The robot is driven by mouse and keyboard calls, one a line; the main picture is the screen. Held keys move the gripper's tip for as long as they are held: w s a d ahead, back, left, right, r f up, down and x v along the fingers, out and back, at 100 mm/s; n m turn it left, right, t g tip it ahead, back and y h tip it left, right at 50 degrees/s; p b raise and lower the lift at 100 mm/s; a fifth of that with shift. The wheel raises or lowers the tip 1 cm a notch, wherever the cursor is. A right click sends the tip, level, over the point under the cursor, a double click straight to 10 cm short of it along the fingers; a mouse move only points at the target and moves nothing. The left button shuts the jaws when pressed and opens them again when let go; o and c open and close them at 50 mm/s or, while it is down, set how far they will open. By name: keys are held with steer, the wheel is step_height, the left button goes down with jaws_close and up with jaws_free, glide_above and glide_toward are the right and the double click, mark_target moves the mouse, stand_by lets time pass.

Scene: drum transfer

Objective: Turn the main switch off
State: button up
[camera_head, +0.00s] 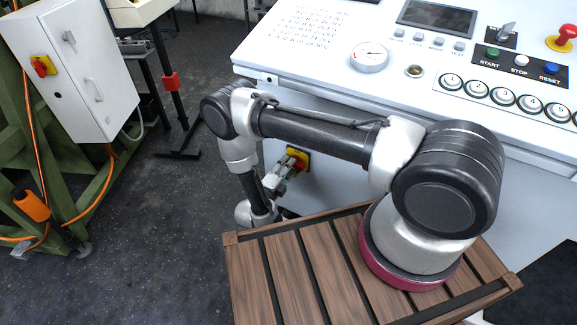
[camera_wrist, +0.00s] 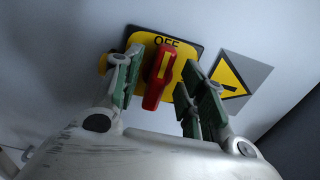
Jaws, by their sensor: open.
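The main switch is a red handle (camera_wrist: 157,78) on a yellow plate (camera_wrist: 140,40) with a black edge, set on the white console front. The word OFF shows on the plate above the handle. The handle stands nearly upright in the wrist view, leaning slightly, its upper end just below OFF. My gripper (camera_wrist: 163,90) is open, with one green-padded finger on each side of the handle. I cannot tell whether either finger touches it. The head view shows the yellow plate (camera_head: 304,152) partly hidden by my gripper (camera_head: 281,177).
A yellow warning sign (camera_wrist: 230,77) is right of the switch. The white console (camera_head: 310,70) carries buttons, a gauge and a screen. A white cabinet (camera_head: 62,75) with another red-and-yellow switch (camera_head: 43,66) stands left on a green frame (camera_head: 60,190). A slatted wooden surface (camera_head: 265,280) lies under my arm.

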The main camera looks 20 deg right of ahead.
steer(key=v, duration=1)
steer(key=shift+s+a, duration=0.2)
steer(key=shift+s, duration=0.05)
